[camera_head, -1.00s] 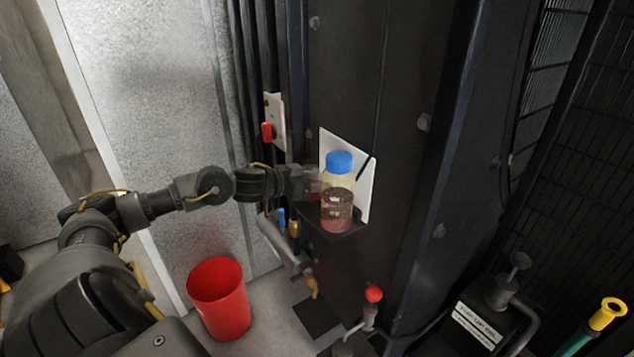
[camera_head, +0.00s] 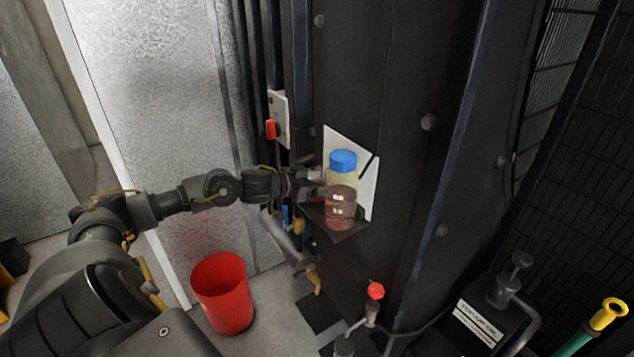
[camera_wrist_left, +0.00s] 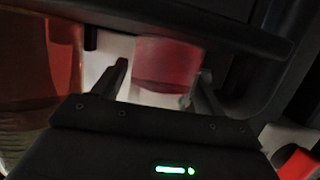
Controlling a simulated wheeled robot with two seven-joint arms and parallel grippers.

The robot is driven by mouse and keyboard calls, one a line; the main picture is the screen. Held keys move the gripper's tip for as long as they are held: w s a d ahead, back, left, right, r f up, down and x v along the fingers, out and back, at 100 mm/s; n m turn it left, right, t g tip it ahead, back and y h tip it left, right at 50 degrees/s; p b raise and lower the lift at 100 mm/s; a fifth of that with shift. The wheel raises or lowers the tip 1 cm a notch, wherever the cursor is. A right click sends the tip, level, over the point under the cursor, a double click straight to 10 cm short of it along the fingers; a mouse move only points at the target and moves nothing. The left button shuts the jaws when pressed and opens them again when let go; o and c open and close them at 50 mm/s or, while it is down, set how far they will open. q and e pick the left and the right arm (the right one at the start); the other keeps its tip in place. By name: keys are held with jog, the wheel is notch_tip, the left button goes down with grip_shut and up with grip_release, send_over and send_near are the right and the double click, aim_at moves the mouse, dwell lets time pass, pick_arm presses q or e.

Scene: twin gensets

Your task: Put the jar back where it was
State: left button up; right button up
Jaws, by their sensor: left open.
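The jar (camera_head: 341,197), clear with a blue cap and reddish-brown contents, stands upright on a small black shelf (camera_head: 345,234) on the dark cabinet. A white panel is behind it. My left gripper (camera_head: 315,186) is open at shelf height, just left of the jar and partly behind it. In the left wrist view, its two fingers (camera_wrist_left: 160,86) stand apart, with a blurred reddish translucent thing (camera_wrist_left: 168,62) beyond or between them; I cannot tell which. A large amber-red glassy body (camera_wrist_left: 40,75), apparently the jar, is outside the fingers on the left. My right gripper is out of view.
A red bucket (camera_head: 223,294) stands on the floor below my left arm. A red switch handle (camera_head: 271,129) and pipes with blue and yellow valves lie close to the gripper. A red-knobbed lever (camera_head: 376,291) rises below the shelf. A labelled black box (camera_head: 480,320) is at lower right.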

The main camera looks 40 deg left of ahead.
pick_arm(q)
jog(key=shift+r, duration=0.2)
jog(key=shift+s+a, duration=0.2)
jog(key=shift+s, duration=0.15)
jog(key=b+v, duration=0.1)
jog(key=v, duration=0.3)
jog(key=shift+s+a+f, duration=0.1)
jog(key=shift+s+a, duration=0.1)
jog(key=shift+s, duration=0.05)
jog(key=shift+s+b, duration=0.3)
jog(key=shift+b, duration=0.05)
jog(key=shift+s+r, duration=0.25)
jog(key=shift+r, duration=0.15)
jog(key=p+v, duration=0.4)
jog(key=v, duration=0.1)
jog(key=shift+s+r, duration=0.15)
jog(key=shift+s, duration=0.15)
